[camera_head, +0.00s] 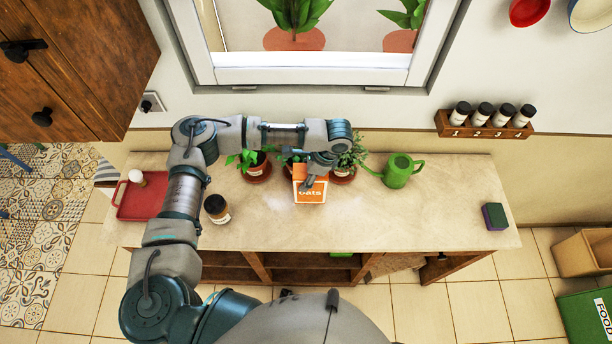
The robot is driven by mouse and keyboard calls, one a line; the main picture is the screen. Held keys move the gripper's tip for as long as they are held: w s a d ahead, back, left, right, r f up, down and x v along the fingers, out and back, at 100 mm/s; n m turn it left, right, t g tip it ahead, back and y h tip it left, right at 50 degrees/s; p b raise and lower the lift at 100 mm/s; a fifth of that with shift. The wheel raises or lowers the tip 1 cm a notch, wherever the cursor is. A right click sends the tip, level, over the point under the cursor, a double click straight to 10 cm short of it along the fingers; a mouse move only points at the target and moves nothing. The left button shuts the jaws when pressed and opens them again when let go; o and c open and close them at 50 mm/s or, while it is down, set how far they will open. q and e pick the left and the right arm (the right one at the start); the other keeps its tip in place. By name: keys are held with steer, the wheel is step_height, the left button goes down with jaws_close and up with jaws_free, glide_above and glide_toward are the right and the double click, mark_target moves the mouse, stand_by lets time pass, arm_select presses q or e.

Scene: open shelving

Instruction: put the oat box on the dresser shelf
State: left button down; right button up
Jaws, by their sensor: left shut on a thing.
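The orange and white oat box (311,194) is upright at the middle of the beige countertop (400,222), in front of the potted plants. My left arm comes in from the left and bends over the counter. My left gripper (312,182) is shut on the top of the oat box from above. I cannot tell whether the box's base touches the counter. The wooden dresser shelf (300,260) shows as open compartments below the countertop's front edge; their insides are mostly hidden. My right gripper is not in view.
A red tray (141,201) and a dark-lidded jar (216,208) stand to the left. Potted plants (257,172) and a green watering can (397,172) line the back. A sponge (494,216) lies at the right end. The counter's right half is mostly clear.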

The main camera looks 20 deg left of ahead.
arm_select(q)
steer(key=shift+w+a+f, duration=0.1)
steer(key=shift+w+f, duration=0.2)
steer(key=shift+f, duration=0.3)
steer(key=shift+w+a+f, duration=0.1)
steer(key=shift+w+f, duration=0.2)
steer(key=shift+f, duration=0.25)
steer(key=shift+w+a+f, duration=0.1)
steer(key=shift+w+f, duration=0.2)
steer(key=shift+f, duration=0.3)
steer(key=shift+c, duration=1.7)
jaws_free()
steer(key=shift+s+d, duration=0.1)
